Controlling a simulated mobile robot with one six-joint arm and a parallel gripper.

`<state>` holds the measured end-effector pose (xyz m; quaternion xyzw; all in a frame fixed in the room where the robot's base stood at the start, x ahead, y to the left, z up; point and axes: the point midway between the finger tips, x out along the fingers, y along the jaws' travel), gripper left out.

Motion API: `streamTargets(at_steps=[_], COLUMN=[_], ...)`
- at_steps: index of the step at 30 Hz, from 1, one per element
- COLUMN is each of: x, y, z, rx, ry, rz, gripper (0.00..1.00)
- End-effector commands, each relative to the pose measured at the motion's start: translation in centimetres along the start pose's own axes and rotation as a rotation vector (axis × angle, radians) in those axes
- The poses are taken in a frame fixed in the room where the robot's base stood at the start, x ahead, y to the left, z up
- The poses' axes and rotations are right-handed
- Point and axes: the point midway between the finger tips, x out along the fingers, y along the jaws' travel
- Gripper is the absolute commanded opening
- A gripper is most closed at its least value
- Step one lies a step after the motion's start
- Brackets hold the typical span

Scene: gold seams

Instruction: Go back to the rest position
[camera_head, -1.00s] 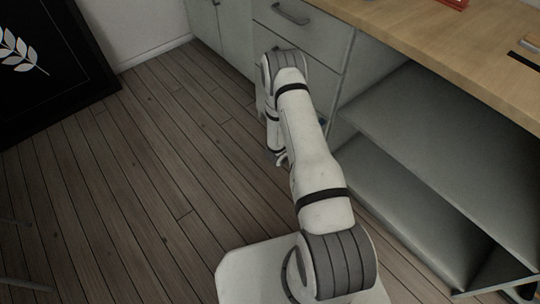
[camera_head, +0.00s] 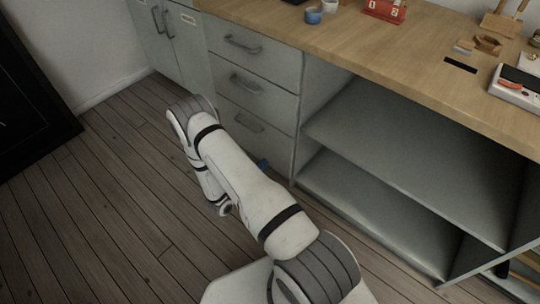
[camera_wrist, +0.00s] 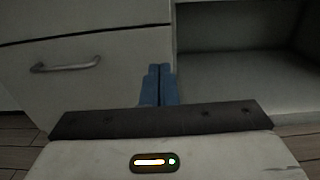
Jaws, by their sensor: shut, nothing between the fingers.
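My gripper (camera_wrist: 159,72) shows in the wrist view as two blue fingers pressed together, with nothing between them. It points toward the grey drawer front (camera_wrist: 90,72) and the edge of the open shelf bay beside it, apart from both as far as I can tell. In the head view my white arm is folded low over the floor in front of the drawers. Only a small blue bit of the gripper (camera_head: 262,163) shows there, behind the arm; the rest is hidden.
The grey cabinet has several closed drawers (camera_head: 248,85) and an open shelf (camera_head: 400,125) to their right. The wooden worktop (camera_head: 350,40) carries a blue cup (camera_head: 313,16), a red calendar (camera_head: 385,10) and other small items. A black panel (camera_head: 30,110) stands at left. The wooden floor (camera_head: 110,200) is clear.

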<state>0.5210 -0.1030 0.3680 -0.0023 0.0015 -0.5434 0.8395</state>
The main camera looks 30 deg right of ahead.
Motion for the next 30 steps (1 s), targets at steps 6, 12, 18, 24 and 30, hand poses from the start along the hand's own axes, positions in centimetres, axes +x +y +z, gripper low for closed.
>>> streamTargets(at_steps=[6,12,18,24,30], x=[-0.8,-0.6,0.5,0.7,-0.6], y=[0.0,0.0,-0.7,-3.3,-6.5], z=[0.0,1.0,9.6,20.7,30.3], rx=[-0.001,0.010,0.108,0.273,0.461], ry=[0.000,0.001,0.025,0.095,0.197], rz=[0.000,-0.017,-0.178,-0.426,-0.653], gripper=[0.00,0.00,0.00,0.00,0.00])
